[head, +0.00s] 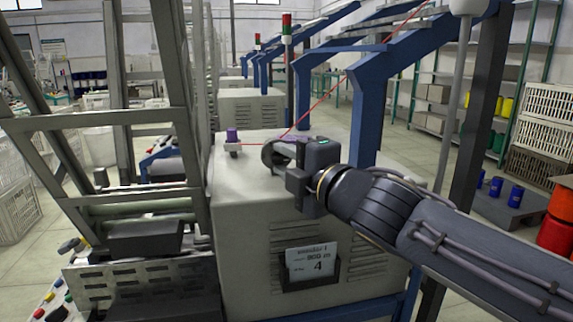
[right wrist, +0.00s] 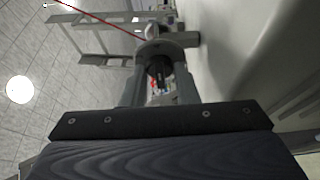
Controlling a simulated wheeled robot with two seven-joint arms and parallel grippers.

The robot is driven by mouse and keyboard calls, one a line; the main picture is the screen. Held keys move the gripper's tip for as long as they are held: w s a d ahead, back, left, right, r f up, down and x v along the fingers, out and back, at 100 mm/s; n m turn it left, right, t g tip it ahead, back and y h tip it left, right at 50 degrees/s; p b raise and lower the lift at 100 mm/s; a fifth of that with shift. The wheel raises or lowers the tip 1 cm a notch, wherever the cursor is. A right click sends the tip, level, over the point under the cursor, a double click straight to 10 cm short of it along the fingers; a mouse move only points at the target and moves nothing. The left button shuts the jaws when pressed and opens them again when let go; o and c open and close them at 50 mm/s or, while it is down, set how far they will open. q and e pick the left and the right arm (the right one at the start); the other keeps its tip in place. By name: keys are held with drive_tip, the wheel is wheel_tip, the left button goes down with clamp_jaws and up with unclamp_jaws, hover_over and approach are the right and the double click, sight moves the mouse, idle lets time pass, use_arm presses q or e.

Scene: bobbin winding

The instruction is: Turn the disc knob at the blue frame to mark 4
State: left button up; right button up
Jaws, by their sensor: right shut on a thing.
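The grey disc knob (head: 270,155) stands at the top of the pale machine housing, near the foot of the blue frame (head: 364,115). It is partly hidden behind my right gripper (head: 290,162), which comes in from the right and is shut on it. In the right wrist view the two fingers (right wrist: 160,88) reach to either side of the knob's round grey part (right wrist: 152,48). The knob's scale and pointer cannot be read. My left gripper is not in view.
A thin red thread (head: 335,97) runs down from the upper right to the housing top. A grey metal frame (head: 110,122) fills the left side. Shelves and crates (head: 552,115) stand at the right.

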drive_tip(key=o, duration=1)
drive_tip(key=p+v, duration=0.3)
drive_tip(key=v, duration=0.4)
drive_tip(key=shift+s+d+p, duration=0.2)
drive_tip(key=shift+s+p, duration=0.1)
drive_tip(key=shift+s, duration=0.05)
drive_tip(key=shift+d+f, duration=0.1)
drive_tip(key=shift+f, duration=0.05)
